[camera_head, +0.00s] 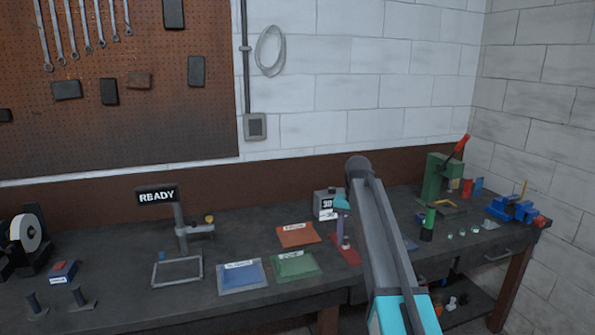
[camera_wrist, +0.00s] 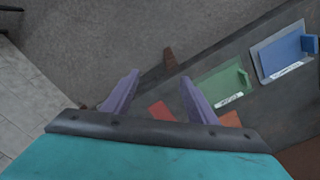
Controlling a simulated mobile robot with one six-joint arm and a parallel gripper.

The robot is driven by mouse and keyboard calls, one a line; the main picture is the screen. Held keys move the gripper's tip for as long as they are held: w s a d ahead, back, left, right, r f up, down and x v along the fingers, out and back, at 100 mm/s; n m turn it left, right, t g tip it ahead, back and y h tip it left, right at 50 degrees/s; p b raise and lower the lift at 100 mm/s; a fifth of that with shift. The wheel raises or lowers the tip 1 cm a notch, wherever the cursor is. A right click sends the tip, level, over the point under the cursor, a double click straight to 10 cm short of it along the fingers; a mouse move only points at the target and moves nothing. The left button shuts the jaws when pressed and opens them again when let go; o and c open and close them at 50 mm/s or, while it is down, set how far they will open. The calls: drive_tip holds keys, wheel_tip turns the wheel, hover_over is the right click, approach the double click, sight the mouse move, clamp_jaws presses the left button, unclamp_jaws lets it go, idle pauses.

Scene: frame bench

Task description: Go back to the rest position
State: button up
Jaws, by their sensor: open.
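My gripper (camera_head: 343,230) hangs fingers-down over the middle of the bench in the head view, beside a red mat (camera_head: 347,257). In the wrist view its two purple fingers (camera_wrist: 159,78) stand apart with nothing held between them. Past the fingertips that view shows the bench's front edge and grey floor. My grey arm link crosses the right half of the head view and hides part of the bench behind it.
The bench (camera_head: 120,307) carries a blue tray (camera_head: 242,290), a green mat (camera_head: 294,277) and an orange mat (camera_head: 297,235) left of my gripper. A grey box (camera_head: 326,202) stands close behind it. A green press (camera_head: 440,180) and blue vise (camera_head: 512,210) are at the right.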

drive_tip(key=s+f+g+b, duration=0.2)
drive_tip(key=s+f, duration=0.4)
drive_tip(key=f, duration=0.8)
drive_tip(key=s+f+g+b, duration=0.15)
drive_tip(key=s+f, duration=0.45)
drive_tip(key=f, duration=0.8)
drive_tip(key=s+f+g+b, duration=0.2)
drive_tip(key=s+f, duration=0.5)
drive_tip(key=f, duration=0.6)
drive_tip(key=s+f+n+b, duration=0.1)
drive_tip(key=s+f, duration=0.6)
drive_tip(key=s, duration=0.5)
drive_tip(key=s+f+n+b, duration=0.1)
drive_tip(key=s+f+n, duration=0.1)
drive_tip(key=s+f, duration=0.6)
drive_tip(key=s+f+n+b, duration=0.1)
drive_tip(key=s+f, duration=0.7)
drive_tip(key=s, duration=0.8)
drive_tip(key=shift+n+b, duration=0.35)
drive_tip(key=shift+n, duration=0.05)
drive_tip(key=shift+a, duration=0.15)
